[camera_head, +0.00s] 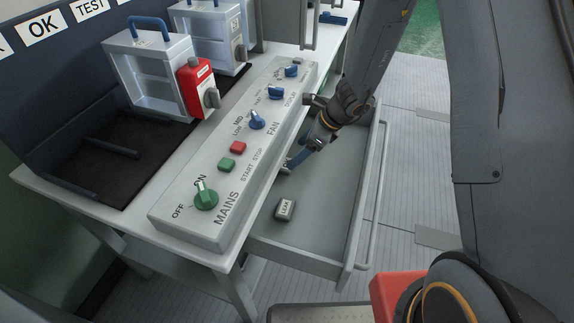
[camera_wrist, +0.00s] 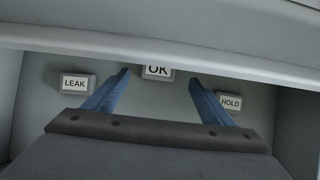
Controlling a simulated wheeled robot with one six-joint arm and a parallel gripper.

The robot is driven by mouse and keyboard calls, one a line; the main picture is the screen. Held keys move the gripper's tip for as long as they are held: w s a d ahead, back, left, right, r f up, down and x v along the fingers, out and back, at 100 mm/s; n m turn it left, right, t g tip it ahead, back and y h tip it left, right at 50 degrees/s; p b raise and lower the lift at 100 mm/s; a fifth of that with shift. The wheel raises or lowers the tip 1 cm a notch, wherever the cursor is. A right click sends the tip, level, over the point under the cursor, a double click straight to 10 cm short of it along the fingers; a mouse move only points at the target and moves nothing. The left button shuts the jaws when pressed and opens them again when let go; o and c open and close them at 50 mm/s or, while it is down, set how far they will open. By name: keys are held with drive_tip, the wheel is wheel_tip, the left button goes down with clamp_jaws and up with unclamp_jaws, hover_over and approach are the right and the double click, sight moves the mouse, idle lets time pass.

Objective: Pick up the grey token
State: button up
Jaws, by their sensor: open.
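Small grey blocks with white labels lie on the floor of the open grey drawer (camera_head: 332,205). The LEAK token (camera_head: 285,209) lies near the drawer's front left in the head view. The wrist view shows the LEAK token (camera_wrist: 75,82) left of my fingers, the OK token (camera_wrist: 157,71) between the fingertips, and the HOLD token (camera_wrist: 230,101) beside the right finger. A pale edge hides the top of OK. All three look grey, so I cannot tell which one is meant. My gripper (camera_wrist: 157,79) is open and empty; its blue fingers (camera_head: 299,158) reach into the drawer.
The control panel (camera_head: 185,216) with knobs and buttons borders the drawer on the left. The drawer's front with its handle (camera_head: 370,215) stands on the right.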

drive_tip(key=shift+p+x, duration=0.35)
drive_tip(key=shift+x, duration=2.65)
drive_tip(key=shift+s+d, duration=0.1)
drive_tip(key=shift+s, duration=0.05)
drive_tip(key=c, duration=1.2)
